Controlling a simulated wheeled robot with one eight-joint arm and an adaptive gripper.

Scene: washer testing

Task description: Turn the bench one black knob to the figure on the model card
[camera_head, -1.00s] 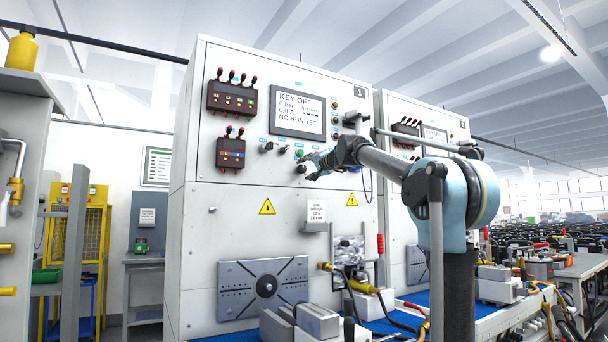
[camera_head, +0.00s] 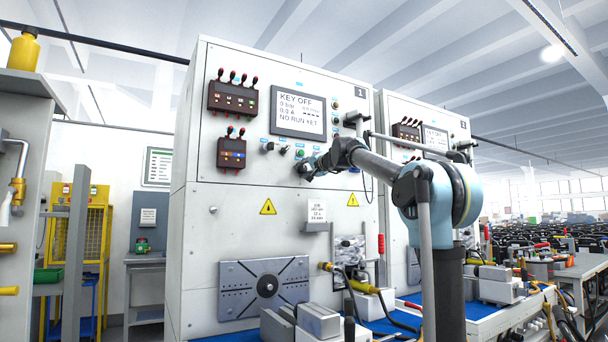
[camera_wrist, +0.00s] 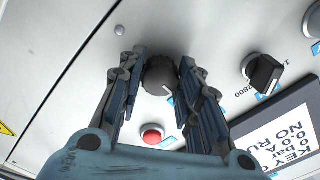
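Bench one is the tall white panel marked 1 (camera_head: 361,91). In the wrist view a round black knob (camera_wrist: 160,74) with a white pointer mark sits between the two fingers of my gripper (camera_wrist: 162,70). The fingers stand apart, one close on each side of the knob; no clear squeeze shows. In the head view my gripper (camera_head: 307,170) is at the panel's lower control row and hides most of that knob. The model card (camera_head: 317,210) is in a holder below, its small print hard to read. The screen (camera_head: 298,113) reads KEY OFF and NO RUN YET.
A red button (camera_wrist: 153,134) lies close to the fingers. A black selector switch (camera_wrist: 264,74) is to the right in the wrist view. Dark terminal boxes (camera_head: 232,99) are at the panel's left. A second bench (camera_head: 438,125) stands at the right.

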